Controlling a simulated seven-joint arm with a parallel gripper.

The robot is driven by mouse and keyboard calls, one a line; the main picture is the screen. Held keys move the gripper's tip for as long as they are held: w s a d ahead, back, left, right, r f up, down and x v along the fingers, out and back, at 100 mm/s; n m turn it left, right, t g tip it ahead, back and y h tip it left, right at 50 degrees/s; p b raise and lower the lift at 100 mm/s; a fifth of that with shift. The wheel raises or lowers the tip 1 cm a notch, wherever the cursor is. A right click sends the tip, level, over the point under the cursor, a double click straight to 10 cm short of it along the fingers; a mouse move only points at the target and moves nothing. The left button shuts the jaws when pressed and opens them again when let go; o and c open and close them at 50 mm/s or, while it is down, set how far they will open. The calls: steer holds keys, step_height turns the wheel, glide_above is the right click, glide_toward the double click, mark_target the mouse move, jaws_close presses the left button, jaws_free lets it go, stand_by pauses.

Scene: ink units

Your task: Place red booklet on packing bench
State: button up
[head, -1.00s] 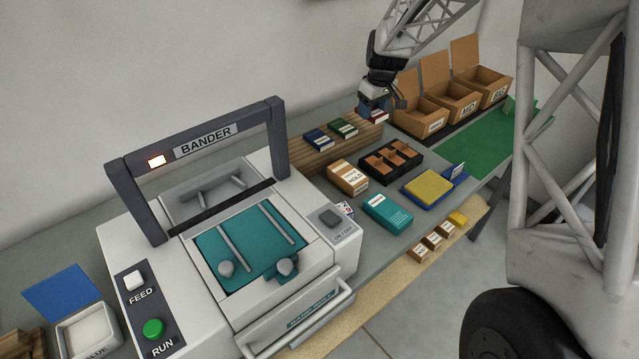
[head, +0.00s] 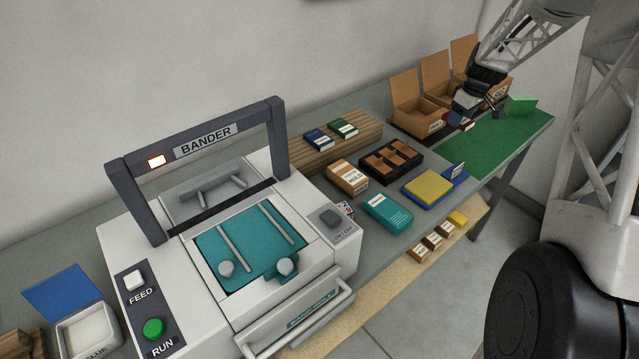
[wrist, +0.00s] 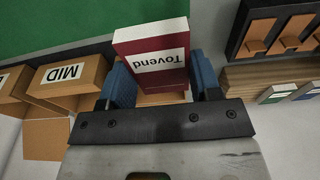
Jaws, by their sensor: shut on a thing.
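The red booklet (wrist: 152,50), with a white label reading "Tovend", is between the blue fingers of my gripper (wrist: 163,85) in the wrist view. In the head view my gripper (head: 474,112) is shut on the red booklet (head: 463,123), of which a small red and blue-looking part shows. It is in front of the cardboard boxes, near the left end of the green mat (head: 500,135). The green mat also fills the upper left of the wrist view (wrist: 50,25). The grey bench top (head: 352,223) runs under everything. Whether the booklet touches anything below cannot be told.
Open cardboard boxes (head: 418,118) stand behind the mat. A black divided tray (head: 392,161), a yellow pad (head: 428,190), a teal box (head: 388,212) and a tan box (head: 347,176) lie nearer. Blue (head: 319,139) and green booklets (head: 344,128) rest on the wooden rack. The bander (head: 200,150) stands left.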

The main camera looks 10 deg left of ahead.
steer(key=d, duration=0.5)
steer(key=shift+s+d+f, duration=0.1)
steer(key=shift+f, duration=0.15)
steer(key=shift+f, duration=0.1)
glide_above(463, 152)
steer(key=shift+d+f, duration=0.1)
steer(key=shift+f, duration=2.95)
steer(key=shift+f, duration=1.85)
steer(key=shift+f, duration=0.15)
steer(key=o, duration=0.9)
steer(key=r, duration=0.4)
steer(key=s+d+r, duration=0.1)
steer(key=r, duration=0.7)
steer(key=shift+s+d+r, duration=0.1)
steer(key=shift+s+d, duration=0.05)
steer(key=shift+s, duration=0.05)
